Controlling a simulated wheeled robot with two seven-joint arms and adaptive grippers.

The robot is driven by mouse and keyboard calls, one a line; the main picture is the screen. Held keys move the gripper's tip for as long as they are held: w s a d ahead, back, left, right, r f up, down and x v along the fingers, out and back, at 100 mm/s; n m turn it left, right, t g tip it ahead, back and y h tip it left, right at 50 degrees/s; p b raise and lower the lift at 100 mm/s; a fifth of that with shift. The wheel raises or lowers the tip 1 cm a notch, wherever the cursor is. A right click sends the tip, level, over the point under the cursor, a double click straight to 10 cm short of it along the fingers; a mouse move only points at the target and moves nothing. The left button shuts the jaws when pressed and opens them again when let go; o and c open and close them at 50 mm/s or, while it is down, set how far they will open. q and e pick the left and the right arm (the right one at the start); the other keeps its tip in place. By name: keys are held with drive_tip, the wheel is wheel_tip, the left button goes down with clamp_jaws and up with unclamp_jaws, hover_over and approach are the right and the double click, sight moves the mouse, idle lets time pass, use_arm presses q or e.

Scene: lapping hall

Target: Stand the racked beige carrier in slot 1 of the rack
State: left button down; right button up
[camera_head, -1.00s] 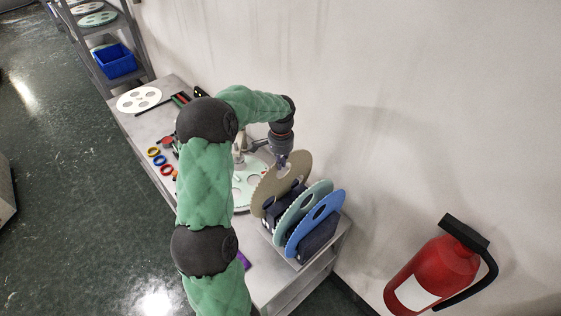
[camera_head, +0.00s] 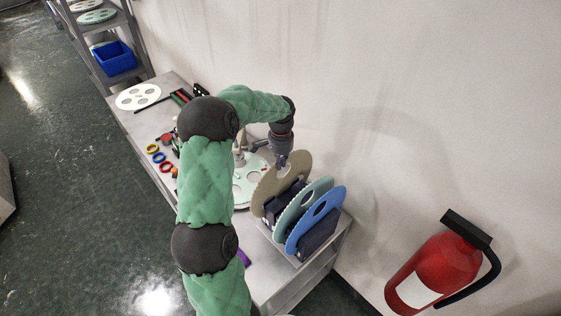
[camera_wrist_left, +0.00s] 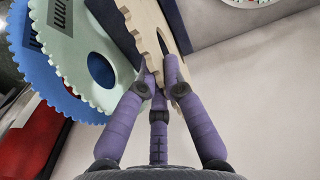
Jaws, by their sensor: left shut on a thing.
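The beige carrier (camera_head: 268,189), a toothed disc, stands upright at the left end of the rack (camera_head: 321,243). My left gripper (camera_head: 283,160) is at its upper edge. In the left wrist view the purple fingers of this gripper (camera_wrist_left: 160,80) are shut on the rim of the beige carrier (camera_wrist_left: 150,32). Next to it in the rack stand a pale green carrier (camera_head: 309,203) and a blue carrier (camera_head: 322,213), both leaning a little. The slot under the beige carrier is hidden, so I cannot tell how deep it sits. My right gripper is not in view.
The rack stands on a grey bench (camera_head: 270,285) against a white wall. A white carrier (camera_head: 138,97) and coloured rings (camera_head: 159,157) lie at the bench's far end. A pale green disc (camera_head: 243,190) lies behind my arm. A red fire extinguisher (camera_head: 435,272) is at the right.

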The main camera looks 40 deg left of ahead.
sight(280, 179)
use_arm(q)
drive_tip(key=shift+f+b, duration=1.2)
drive_tip(key=shift+f, duration=0.75)
drive_tip(key=c, duration=1.3)
unclamp_jaws()
wheel_tip(280, 179, up, 12)
drive_tip(key=shift+d+r, duration=0.1)
